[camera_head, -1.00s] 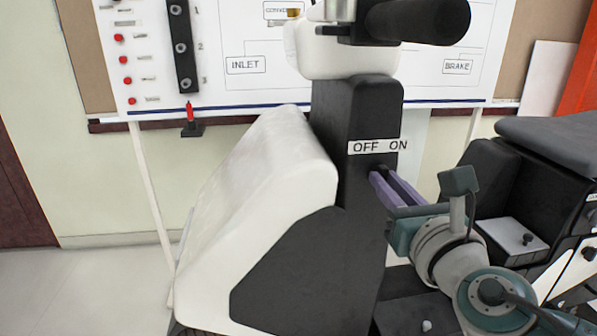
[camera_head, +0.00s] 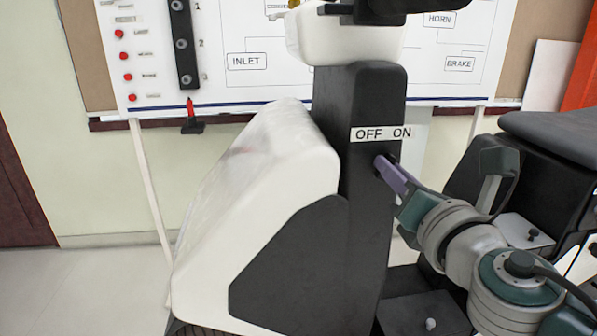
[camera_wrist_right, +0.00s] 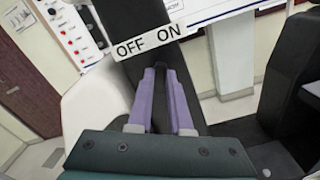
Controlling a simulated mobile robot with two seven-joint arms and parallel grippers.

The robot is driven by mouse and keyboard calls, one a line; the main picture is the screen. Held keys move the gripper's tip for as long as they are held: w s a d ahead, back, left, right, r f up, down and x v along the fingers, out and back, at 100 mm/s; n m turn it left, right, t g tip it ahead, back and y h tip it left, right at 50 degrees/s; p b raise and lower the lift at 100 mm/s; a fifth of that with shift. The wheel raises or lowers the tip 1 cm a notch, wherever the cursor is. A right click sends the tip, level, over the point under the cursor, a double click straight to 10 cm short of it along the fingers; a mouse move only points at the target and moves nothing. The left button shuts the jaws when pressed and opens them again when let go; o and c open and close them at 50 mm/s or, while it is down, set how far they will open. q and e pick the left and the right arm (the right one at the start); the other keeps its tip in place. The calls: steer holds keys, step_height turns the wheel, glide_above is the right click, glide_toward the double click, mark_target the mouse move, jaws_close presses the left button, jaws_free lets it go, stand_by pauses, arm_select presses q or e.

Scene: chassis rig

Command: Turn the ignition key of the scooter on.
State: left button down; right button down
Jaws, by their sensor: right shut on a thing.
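The white and black scooter (camera_head: 265,175) stands in the middle of the head view. Its dark steering column carries a white OFF/ON label (camera_head: 381,133), which also shows in the right wrist view (camera_wrist_right: 150,40). My right gripper (camera_head: 384,164) has its purple fingertips at the column just below the label, toward the ON side. In the right wrist view the two fingers (camera_wrist_right: 161,72) point at the column under the label. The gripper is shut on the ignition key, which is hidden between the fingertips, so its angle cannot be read. My left gripper is not in view.
The dark handlebar (camera_head: 400,10) is above the label. The dark seat (camera_head: 555,135) and black body parts stand close on the right, beside my right arm. A whiteboard (camera_head: 245,85) with diagrams hangs behind. Floor is clear at the left.

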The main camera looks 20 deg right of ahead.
steer(key=shift+f+m+b, duration=0.1)
steer(key=shift+m+b, duration=1.15)
steer(key=shift+m, duration=2.15)
steer(key=c, duration=0.8)
jaws_free()
steer(key=shift+c, duration=0.2)
